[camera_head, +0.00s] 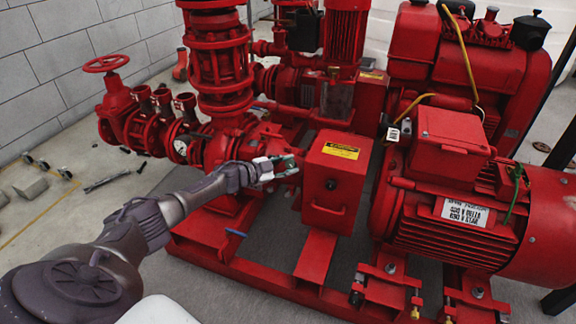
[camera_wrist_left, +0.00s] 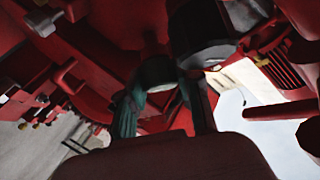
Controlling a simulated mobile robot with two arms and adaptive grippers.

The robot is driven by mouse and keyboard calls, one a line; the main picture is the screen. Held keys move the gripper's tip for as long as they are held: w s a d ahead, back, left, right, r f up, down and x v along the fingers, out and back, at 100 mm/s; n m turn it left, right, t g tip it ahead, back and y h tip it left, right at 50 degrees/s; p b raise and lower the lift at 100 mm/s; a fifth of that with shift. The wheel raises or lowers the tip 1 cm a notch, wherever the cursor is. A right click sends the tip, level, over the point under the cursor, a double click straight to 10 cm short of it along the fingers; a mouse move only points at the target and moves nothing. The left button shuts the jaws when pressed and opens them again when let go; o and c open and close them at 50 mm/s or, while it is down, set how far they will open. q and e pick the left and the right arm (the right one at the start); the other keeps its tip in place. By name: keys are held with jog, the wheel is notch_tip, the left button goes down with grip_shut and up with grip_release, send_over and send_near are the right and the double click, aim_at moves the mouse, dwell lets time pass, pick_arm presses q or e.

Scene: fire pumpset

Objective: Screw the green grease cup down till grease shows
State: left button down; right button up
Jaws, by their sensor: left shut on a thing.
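The green grease cup (camera_head: 285,163) is a small dark green piece at the end of my left gripper (camera_head: 276,168), beside the red guard box, on the pump side. My left gripper is shut on it, and the fingers hide much of the cup. In the left wrist view the cup (camera_wrist_left: 157,74) shows as a dark green rounded shape between the fingers of my left gripper (camera_wrist_left: 165,95). The picture is dark there, and I cannot make out any grease. My right gripper is in neither view.
The red guard box (camera_head: 338,180) with a yellow label stands close to the right of the gripper. A red motor (camera_head: 450,190) is further right. Red valves and a pressure gauge (camera_head: 181,147) are to the left. Small loose parts lie on the open floor at far left.

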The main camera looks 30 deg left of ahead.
pick_arm(q)
jog(key=c, duration=1.1)
grip_release()
jog(key=shift+o, duration=0.2)
jog(key=v, duration=1.2)
